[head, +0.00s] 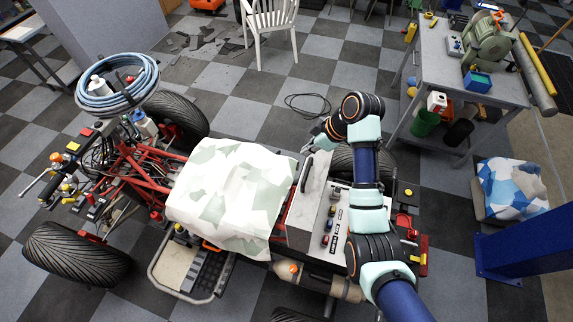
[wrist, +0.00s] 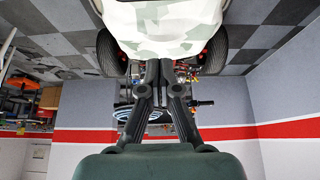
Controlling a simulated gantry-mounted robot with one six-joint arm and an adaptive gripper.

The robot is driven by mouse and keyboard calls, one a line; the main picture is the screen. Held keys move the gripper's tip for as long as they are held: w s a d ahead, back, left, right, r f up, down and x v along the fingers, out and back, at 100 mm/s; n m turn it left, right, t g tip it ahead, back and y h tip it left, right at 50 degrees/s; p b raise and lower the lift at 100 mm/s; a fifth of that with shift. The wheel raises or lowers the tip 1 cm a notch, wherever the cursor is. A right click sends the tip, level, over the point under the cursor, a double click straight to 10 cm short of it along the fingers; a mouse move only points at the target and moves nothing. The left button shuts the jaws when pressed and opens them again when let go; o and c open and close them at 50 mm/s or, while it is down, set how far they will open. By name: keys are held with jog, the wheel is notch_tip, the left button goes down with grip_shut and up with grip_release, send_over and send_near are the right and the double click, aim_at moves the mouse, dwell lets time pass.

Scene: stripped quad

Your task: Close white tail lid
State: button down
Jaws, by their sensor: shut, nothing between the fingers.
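The white tail lid (head: 311,181) appears to stand raised at the quad's rear, beside the camouflage seat cover (head: 235,190). A dark curved handle shows on its upper left side. To its right is a pale panel (head: 335,222) with several knobs and switches, partly hidden by my arm. My gripper (head: 312,145) is just above and behind the lid's far end, apart from it as far as I can tell. In the wrist view, my gripper (wrist: 160,66) has its black fingers together and empty, with the camouflage cover (wrist: 165,28) beyond the tips. The lid cannot be made out there.
A grey workbench (head: 470,85) with a green machine (head: 487,45) stands at the right. A blue post (head: 520,245) and a camouflage bundle (head: 511,187) are at the lower right. A coiled blue hose (head: 118,85) sits at the quad's front.

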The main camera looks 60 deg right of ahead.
send_over(305, 166)
jog(key=w+a, duration=0.3)
jog(key=a, duration=0.2)
notch_tip(305, 166, down, 8)
jog(key=f, duration=0.1)
jog(key=shift+s+d+f+p, duration=0.15)
jog(key=shift+s+p, duration=0.1)
jog(key=shift+s, duration=0.45)
jog(key=shift+s+d+p, duration=0.2)
jog(key=shift+s, duration=0.45)
jog(key=shift+s+d+f+p, duration=0.15)
jog(key=shift+s+p, duration=0.1)
jog(key=shift+s, duration=0.45)
jog(key=shift+s+r, duration=0.1)
jog(key=shift+r, duration=0.05)
